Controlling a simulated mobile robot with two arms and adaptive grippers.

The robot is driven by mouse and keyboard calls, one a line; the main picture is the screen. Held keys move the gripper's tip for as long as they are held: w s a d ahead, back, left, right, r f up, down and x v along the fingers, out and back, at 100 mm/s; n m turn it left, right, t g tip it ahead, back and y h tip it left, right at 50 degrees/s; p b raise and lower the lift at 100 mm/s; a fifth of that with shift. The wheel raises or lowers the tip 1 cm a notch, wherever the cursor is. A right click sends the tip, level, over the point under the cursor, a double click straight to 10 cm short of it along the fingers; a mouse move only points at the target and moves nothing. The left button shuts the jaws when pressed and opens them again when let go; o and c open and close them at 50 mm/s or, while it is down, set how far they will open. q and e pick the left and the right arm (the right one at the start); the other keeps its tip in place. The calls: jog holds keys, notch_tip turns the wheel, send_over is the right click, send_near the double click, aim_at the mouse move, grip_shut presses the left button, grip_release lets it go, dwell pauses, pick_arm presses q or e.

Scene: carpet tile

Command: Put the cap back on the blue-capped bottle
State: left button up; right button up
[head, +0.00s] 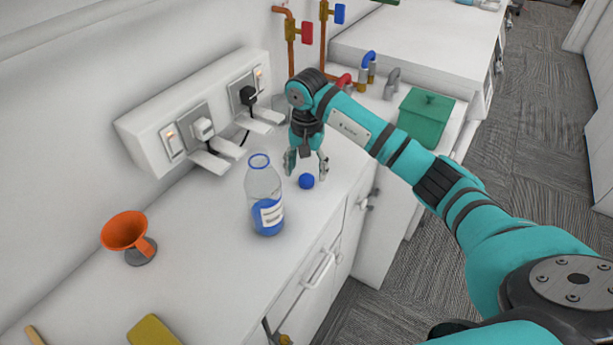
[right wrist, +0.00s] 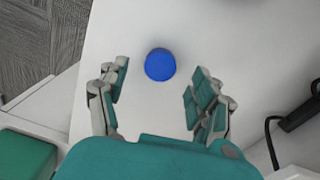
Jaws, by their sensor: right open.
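A clear bottle (head: 263,195) with blue liquid, a white label and a blue ring at its open neck stands upright on the white counter. A round blue cap (head: 306,181) lies on the counter just right of the bottle. My left gripper is not in view.
An orange funnel (head: 127,233) stands left of the bottle. A power strip with plugs (head: 205,120) is on the wall behind. A green lidded box (head: 425,118) and taps (head: 368,65) stand at the back right. The counter between funnel and bottle is clear.

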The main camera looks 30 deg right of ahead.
aim_at(306, 181)
jog(key=shift+f, duration=1.35)
jog(key=c, duration=0.8)
